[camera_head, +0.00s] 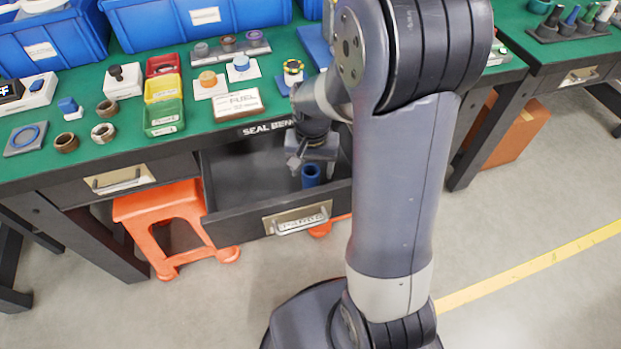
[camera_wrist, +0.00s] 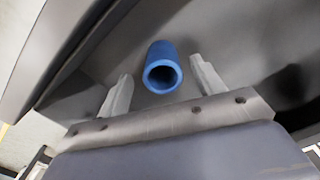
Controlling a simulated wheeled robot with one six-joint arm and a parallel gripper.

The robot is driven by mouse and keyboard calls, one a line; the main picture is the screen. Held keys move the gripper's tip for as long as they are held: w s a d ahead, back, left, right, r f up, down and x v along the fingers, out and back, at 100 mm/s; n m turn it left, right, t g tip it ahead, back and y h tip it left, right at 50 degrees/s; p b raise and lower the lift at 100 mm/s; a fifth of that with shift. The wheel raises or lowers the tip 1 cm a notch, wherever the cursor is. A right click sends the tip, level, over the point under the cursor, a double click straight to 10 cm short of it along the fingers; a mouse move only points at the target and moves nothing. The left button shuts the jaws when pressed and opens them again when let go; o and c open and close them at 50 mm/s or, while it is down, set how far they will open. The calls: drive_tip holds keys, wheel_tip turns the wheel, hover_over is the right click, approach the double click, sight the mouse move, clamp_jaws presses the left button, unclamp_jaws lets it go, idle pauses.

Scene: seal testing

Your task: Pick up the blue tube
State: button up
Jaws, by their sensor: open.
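The blue tube (camera_head: 311,176) stands in the open drawer (camera_head: 240,171), near its right part. In the wrist view the tube (camera_wrist: 162,68) shows its open end toward the camera, between and just beyond the two fingertips. My gripper (camera_head: 303,163) is over the drawer, close above the tube. In the wrist view my gripper (camera_wrist: 160,80) is open, with a finger on each side of the tube and a gap to each. Nothing is held. My arm hides part of the drawer's right end in the head view.
The drawer's front wall (camera_head: 280,215) stands close in front of the tube. The green bench top (camera_head: 100,180) above holds blue bins (camera_head: 200,22), small coloured trays (camera_head: 163,90) and several rings. An orange stool (camera_head: 170,215) is under the bench. The floor at the front is clear.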

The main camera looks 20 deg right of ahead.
sight(311, 178)
wheel_tip(311, 178, down, 4)
drive_tip(key=shift+a+b, duration=0.15)
drive_tip(key=shift+b, duration=0.2)
drive_tip(key=shift+c, duration=0.5)
drive_tip(key=shift+r, duration=0.1)
drive_tip(key=c, duration=0.9)
drive_tip(key=shift+c, duration=0.2)
